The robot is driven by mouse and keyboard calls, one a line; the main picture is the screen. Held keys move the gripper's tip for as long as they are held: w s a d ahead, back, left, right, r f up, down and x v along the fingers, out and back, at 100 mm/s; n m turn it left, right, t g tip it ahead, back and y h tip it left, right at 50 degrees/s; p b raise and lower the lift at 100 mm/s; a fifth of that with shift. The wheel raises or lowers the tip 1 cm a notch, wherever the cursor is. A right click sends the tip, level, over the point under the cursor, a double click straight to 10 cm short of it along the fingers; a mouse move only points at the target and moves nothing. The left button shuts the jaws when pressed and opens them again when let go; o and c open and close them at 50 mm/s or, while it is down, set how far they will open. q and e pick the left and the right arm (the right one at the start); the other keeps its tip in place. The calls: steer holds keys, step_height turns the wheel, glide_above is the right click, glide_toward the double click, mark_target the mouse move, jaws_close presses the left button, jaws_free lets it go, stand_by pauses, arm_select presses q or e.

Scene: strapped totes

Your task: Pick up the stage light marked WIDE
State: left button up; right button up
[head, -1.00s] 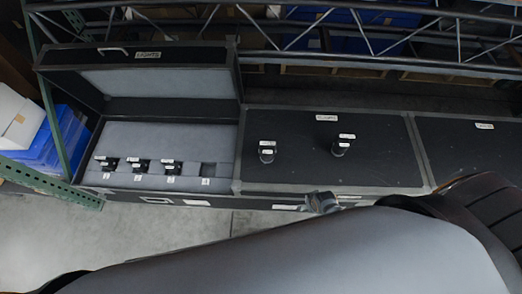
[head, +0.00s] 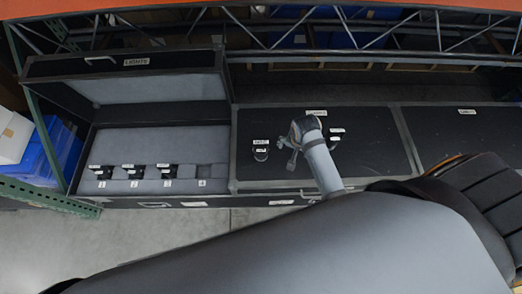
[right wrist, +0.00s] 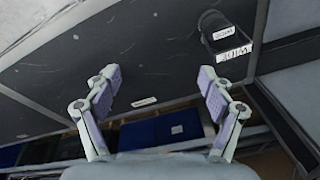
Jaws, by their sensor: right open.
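The stage light marked WIDE (right wrist: 211,20) is a small dark cylinder with white labels at the upper right of the right wrist view. It appears to be the left light (head: 261,154) of the two on the closed black case lid in the head view. My right gripper (right wrist: 158,76) is open and empty over the lid. In the head view my right gripper (head: 291,160) is just right of that light, apart from it. A second light (head: 334,142) is right of my gripper, partly hidden by it. My left gripper is out of view.
An open case (head: 150,140) with grey foam stands at left, holding several small dark lights in numbered slots; slot 4 looks empty. Another closed case (head: 465,135) is at right. Metal truss and shelving run behind. Blue bins (head: 50,150) stand far left.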

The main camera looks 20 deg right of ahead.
steer(key=w+a+f+m, duration=0.1)
steer(key=w+a+m, duration=0.2)
steer(key=w+m, duration=0.1)
steer(key=w+a+f+m+g, duration=0.1)
steer(key=w+a+m, duration=0.2)
steer(key=w+m, duration=0.1)
steer(key=w+a+f+m+g, duration=0.1)
steer(key=w+a+f+m, duration=0.1)
steer(key=w+a+m, duration=0.1)
steer(key=shift+w+a+m+y, duration=0.15)
steer(key=shift+w+m+y, duration=0.35)
steer(key=shift+m, duration=0.6)
steer(key=shift+f+b, duration=0.35)
steer(key=b, duration=0.5)
glide_above(261, 147)
steer(key=f, duration=0.3)
steer(key=w+f, duration=0.1)
steer(key=f, duration=0.1)
steer(key=shift+a, duration=0.15)
steer(key=shift+s+r, duration=0.1)
steer(key=f+b, duration=0.1)
steer(key=b, duration=0.1)
steer(key=f+b, duration=0.4)
steer(key=shift+s+f, duration=0.15)
steer(key=shift+s, duration=0.15)
steer(key=shift+r, duration=0.2)
jaws_close()
